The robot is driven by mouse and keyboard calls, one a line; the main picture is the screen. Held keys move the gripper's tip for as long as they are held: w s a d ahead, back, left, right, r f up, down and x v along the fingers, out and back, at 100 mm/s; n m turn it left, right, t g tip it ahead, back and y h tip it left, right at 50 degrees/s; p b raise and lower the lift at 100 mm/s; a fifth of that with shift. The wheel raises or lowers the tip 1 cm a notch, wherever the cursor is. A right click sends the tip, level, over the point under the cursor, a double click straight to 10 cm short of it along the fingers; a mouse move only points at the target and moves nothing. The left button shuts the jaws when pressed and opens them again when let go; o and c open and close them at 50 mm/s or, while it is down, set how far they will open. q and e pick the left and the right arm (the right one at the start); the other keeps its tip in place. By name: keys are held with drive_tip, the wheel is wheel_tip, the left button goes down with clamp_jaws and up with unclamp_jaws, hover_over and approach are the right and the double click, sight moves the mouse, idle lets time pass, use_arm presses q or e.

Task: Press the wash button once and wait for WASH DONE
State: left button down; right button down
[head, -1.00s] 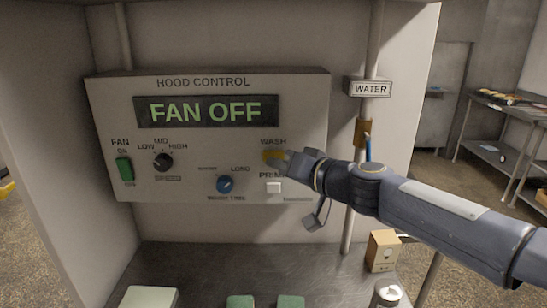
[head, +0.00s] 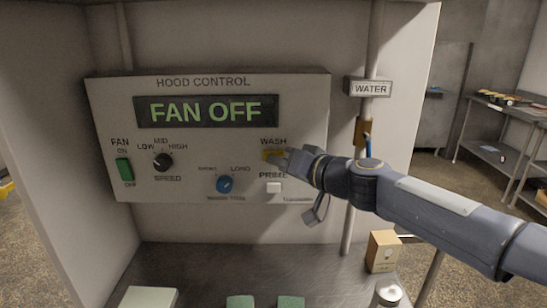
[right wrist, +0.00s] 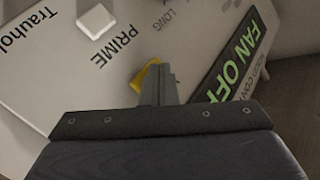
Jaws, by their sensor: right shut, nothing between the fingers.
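The hood control panel (head: 215,185) is fixed to the back wall, and its display (head: 206,111) reads FAN OFF. The yellow wash button (head: 271,155) sits under the WASH label at the panel's right. My right gripper (head: 285,158) is shut and empty, with its tips at the button's right side. In the right wrist view the yellow button (right wrist: 148,76) shows partly behind the fingers (right wrist: 160,84); I cannot tell whether they touch it. The white PRIME button (head: 274,188) is just below. My left gripper is not in view.
A pipe with a WATER sign (head: 370,89) runs at the right. A small box (head: 382,251) and a round tin (head: 388,292) stand on the counter below.

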drive_tip(key=shift+w, duration=0.3)
drive_tip(key=shift+s, duration=0.15)
idle(0.4)
drive_tip(key=shift+s+b, duration=0.45)
drive_tip(key=shift+s, duration=0.3)
drive_tip(key=shift+s+b, duration=0.65)
drive_tip(key=shift+s, duration=1.85)
drive_tip(key=s+d+f+m+g+h, duration=0.1)
drive_tip(key=s+d+f+g+h, duration=0.2)
drive_tip(key=s+d+f, duration=0.6)
drive_tip(key=s+d+f+m+g+h, duration=0.2)
drive_tip(key=s+d+f, duration=0.8)
drive_tip(key=s+f, duration=0.6)
drive_tip(key=s+g+h, duration=0.1)
drive_tip(key=s+h, duration=0.1)
drive_tip(key=s, duration=0.1)
drive_tip(key=shift+d+f+h, duration=0.2)
drive_tip(key=shift+d+h, duration=0.05)
drive_tip(key=shift+h, duration=0.15)
